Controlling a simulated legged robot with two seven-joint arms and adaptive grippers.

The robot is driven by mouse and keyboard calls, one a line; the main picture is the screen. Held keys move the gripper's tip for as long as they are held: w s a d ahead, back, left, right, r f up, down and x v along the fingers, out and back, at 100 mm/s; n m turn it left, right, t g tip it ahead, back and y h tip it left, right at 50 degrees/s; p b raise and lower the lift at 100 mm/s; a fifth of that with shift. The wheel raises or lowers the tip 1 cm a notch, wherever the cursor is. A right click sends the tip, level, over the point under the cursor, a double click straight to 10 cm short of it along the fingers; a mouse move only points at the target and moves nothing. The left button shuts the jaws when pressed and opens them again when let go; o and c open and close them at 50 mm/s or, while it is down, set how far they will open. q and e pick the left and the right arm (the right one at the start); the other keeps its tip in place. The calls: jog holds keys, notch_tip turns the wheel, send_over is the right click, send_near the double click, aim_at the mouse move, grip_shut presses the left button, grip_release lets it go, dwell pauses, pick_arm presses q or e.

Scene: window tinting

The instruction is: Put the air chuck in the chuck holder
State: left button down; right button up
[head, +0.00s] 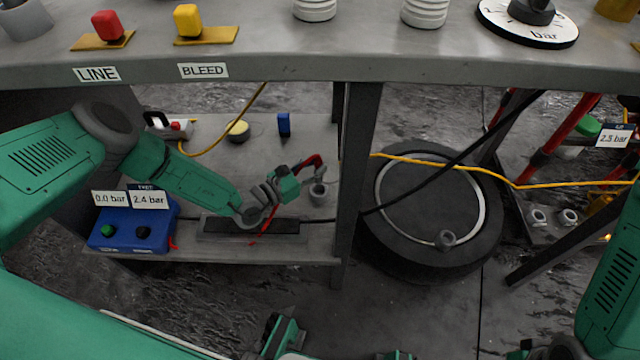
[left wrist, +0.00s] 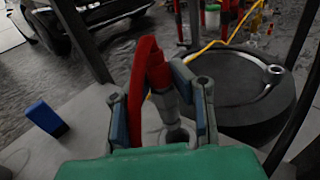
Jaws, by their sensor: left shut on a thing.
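The air chuck is red with a grey metal end; in the head view its red part (head: 313,161) shows at my left gripper (head: 305,176), above the lower shelf. In the left wrist view the air chuck (left wrist: 158,75) stands between the two fingers of my left gripper (left wrist: 165,105), which is shut on it. A grey round cup, which looks like the chuck holder (head: 318,193), stands on the shelf just below the chuck. In the left wrist view the holder (left wrist: 178,134) lies under the chuck's grey end. I cannot tell whether that end is inside it.
The lower shelf (head: 230,137) carries a blue gauge box (head: 130,232), a small blue block (head: 284,124) and a black tray (head: 250,226). The bench top (head: 300,55) overhangs it. A table leg (head: 356,150) and a tyre (head: 430,225) stand to the right.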

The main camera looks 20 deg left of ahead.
aim_at(317, 183)
pick_arm(q)
notch_tip(317, 183, down, 7)
jog(key=b, duration=0.3)
jog(key=shift+d+f, duration=0.1)
jog(key=shift+f, duration=0.1)
jog(key=shift+r, duration=0.15)
pick_arm(e)
notch_tip(317, 183, down, 4)
jog(key=shift+f, duration=0.1)
pick_arm(q)
jog(key=c, duration=1.4)
grip_release()
jog(key=shift+c, duration=0.2)
pick_arm(e)
jog(key=shift+s, duration=0.1)
pick_arm(q)
jog(key=p+v, duration=0.3)
jog(key=v, duration=0.8)
jog(key=shift+s+a+p, duration=0.25)
jog(key=shift+p, duration=0.05)
jog(key=shift+s+a, duration=0.1)
jog(key=shift+s, duration=0.1)
pick_arm(e)
notch_tip(317, 183, up, 4)
jog(key=shift+f, duration=0.1)
pick_arm(q)
jog(key=shift+s, duration=0.1)
